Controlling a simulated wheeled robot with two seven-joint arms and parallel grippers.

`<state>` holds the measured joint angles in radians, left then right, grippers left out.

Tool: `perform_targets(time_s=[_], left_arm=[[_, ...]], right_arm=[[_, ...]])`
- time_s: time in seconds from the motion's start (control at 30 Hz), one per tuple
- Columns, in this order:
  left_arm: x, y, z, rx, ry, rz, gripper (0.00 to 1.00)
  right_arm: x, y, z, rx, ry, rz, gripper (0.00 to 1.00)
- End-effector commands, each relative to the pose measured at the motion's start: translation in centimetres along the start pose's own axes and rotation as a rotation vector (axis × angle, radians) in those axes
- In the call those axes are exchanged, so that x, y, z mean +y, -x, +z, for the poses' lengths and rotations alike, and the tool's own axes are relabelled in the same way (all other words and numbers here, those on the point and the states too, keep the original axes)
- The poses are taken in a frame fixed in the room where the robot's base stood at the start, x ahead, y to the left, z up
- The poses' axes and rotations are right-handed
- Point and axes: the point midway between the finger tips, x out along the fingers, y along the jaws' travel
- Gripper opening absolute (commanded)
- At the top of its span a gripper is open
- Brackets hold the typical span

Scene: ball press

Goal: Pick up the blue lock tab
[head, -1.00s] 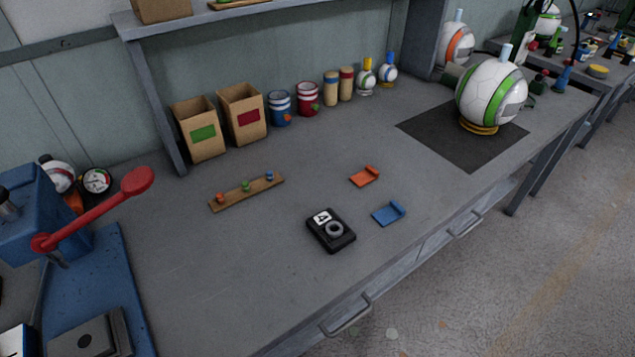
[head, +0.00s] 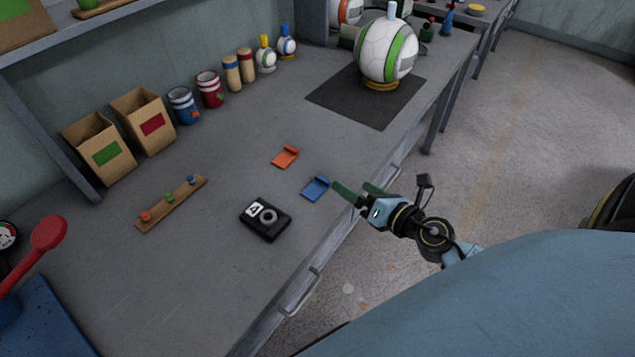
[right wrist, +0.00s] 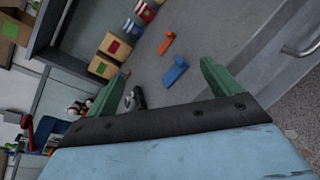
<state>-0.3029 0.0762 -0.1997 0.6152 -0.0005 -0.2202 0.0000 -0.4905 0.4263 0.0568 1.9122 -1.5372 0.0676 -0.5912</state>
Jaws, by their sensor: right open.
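The blue lock tab (head: 315,188) lies flat on the grey workbench, near its front edge, with a small raised lip at one end. It also shows in the right wrist view (right wrist: 175,71), between and beyond the two fingers. My right gripper (head: 357,190) is open and empty, with green fingers. In the head view it is just right of the blue tab, by the bench's front edge, and apart from it. In the right wrist view its fingers (right wrist: 160,85) are spread wide. My left gripper is not in view.
An orange tab (head: 285,157) lies behind the blue one. A black device with a dial (head: 265,218) sits to the left. A wooden strip with coloured pegs (head: 171,204) lies farther left. A ball (head: 387,52) stands on a dark mat. A drawer handle (head: 300,296) juts from the bench front.

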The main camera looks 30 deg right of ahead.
Motion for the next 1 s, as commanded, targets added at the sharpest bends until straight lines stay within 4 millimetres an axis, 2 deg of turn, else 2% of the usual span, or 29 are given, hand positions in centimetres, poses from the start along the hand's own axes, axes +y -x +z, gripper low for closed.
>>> perform_targets(time_s=[0.03, 0.1, 0.2, 0.3, 0.47, 0.8, 1.0], left_arm=[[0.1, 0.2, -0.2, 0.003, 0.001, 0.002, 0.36], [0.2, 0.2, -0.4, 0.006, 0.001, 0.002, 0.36], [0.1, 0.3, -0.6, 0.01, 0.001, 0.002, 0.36], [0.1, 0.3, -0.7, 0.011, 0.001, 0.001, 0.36], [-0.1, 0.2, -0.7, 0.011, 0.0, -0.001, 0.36], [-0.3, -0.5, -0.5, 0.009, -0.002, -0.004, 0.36], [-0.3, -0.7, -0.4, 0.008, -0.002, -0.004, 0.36]], right_arm=[[0.5, 0.1, 0.2, 0.049, 0.153, 0.036, 0.89], [0.7, 0.3, -0.1, 0.114, 0.333, 0.069, 0.89], [0.3, 0.6, -0.6, 0.193, 0.521, 0.095, 0.89], [-0.1, 0.7, -1.0, 0.242, 0.628, 0.105, 0.89], [-0.4, -0.5, -1.5, 0.261, 0.672, 0.108, 0.89], [-0.3, -6.0, -3.1, 0.26, 0.666, 0.107, 0.89], [-0.3, -7.2, -3.5, 0.262, 0.666, 0.107, 0.89]])
